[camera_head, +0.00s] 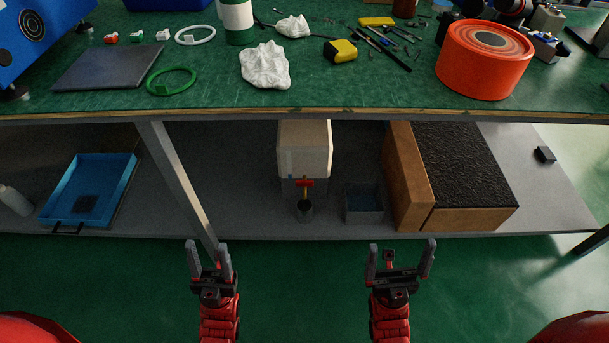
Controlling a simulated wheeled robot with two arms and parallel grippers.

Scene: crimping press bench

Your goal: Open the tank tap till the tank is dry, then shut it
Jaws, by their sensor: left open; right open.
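The tank (305,148) is a pale box standing on the lower shelf under the bench, near the middle of the head view. Its tap (305,183) has a red handle and a brass-coloured body on the tank's front, low down. A small dark cup (304,210) stands under the tap. I cannot see the water level clearly. My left gripper (210,255) is open and empty, in front of the shelf, left of the tap. My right gripper (401,257) is open and empty, in front of the shelf, right of the tap.
A grey open container (364,204) and a brown box with a black top (470,170) stand right of the tank. A blue tray (92,187) lies left, beyond a slanted table leg (178,180). The bench top edge (300,117) overhangs the shelf.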

